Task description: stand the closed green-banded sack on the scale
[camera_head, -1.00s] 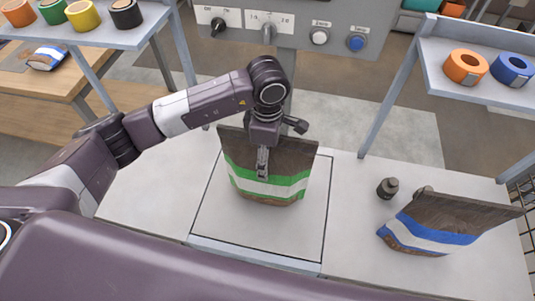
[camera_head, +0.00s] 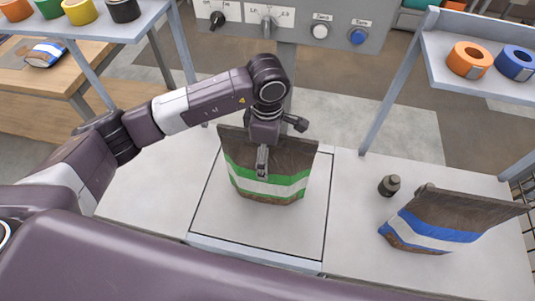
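The green-banded sack (camera_head: 285,187) is brown with a green and a white band. It stands upright on the square scale plate (camera_head: 220,222) in the middle of the table. My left gripper (camera_head: 262,168) comes down over the sack's top edge, with one finger in front of the sack's near face. The other finger is hidden behind the sack, and the gripper looks shut on the top edge. My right gripper is not in view.
A blue-banded sack (camera_head: 430,232) leans at the right, beside a small dark weight (camera_head: 389,185). A control panel (camera_head: 295,22) stands behind the scale. Shelves with tape rolls stand at left (camera_head: 125,30) and right (camera_head: 480,85). The table left of the scale is clear.

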